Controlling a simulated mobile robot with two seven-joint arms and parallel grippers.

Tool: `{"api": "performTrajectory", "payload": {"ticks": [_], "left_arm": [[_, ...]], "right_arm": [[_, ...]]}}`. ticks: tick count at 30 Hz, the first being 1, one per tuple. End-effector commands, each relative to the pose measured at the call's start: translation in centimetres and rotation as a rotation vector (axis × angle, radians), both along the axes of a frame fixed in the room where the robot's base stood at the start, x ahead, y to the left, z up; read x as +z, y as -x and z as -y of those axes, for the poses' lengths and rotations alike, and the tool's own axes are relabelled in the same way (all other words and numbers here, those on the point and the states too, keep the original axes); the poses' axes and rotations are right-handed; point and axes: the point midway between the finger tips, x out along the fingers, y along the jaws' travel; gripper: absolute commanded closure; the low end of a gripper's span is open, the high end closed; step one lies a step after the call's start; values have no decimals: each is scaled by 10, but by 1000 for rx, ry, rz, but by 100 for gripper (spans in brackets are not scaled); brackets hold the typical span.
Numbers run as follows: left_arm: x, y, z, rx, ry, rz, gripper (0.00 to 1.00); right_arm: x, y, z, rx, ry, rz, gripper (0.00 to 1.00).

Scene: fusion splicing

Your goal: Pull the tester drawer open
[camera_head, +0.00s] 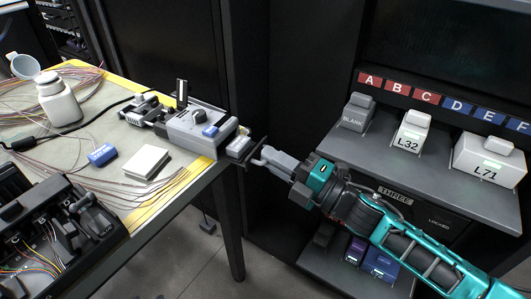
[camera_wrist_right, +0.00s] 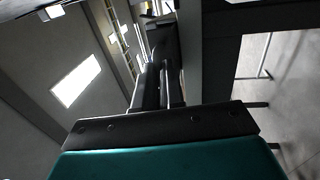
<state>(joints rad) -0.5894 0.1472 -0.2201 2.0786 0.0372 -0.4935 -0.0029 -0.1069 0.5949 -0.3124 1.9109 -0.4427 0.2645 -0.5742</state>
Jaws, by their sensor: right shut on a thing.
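The tester (camera_head: 190,130) is a grey box with a knob and a blue button, standing near the right edge of the table. A light grey drawer front (camera_head: 238,147) sticks out at its right end, over the table edge. My right gripper (camera_head: 257,156) reaches in from the lower right and is shut at the dark drawer handle (camera_head: 250,158). The fingertips cover part of the handle. In the right wrist view the fingers (camera_wrist_right: 158,85) are close together, and what lies between their tips is too dark to make out. My left gripper is not in view.
A shelf (camera_head: 430,180) with labelled boxes stands at the right.

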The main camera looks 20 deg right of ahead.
Motion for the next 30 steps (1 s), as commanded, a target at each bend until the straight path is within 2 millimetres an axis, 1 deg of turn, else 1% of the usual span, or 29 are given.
{"api": "performTrajectory", "payload": {"ticks": [3,12,13,21,30], "left_arm": [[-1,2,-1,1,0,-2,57],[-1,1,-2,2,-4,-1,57],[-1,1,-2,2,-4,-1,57],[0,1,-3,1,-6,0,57],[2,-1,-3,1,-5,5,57]], "right_arm": [[0,3,3,0,1,-1,100],[0,3,3,0,0,0,100],[0,3,3,0,0,0,91],[0,3,3,0,0,0,66],[-1,5,5,-1,-1,-1,66]]}}
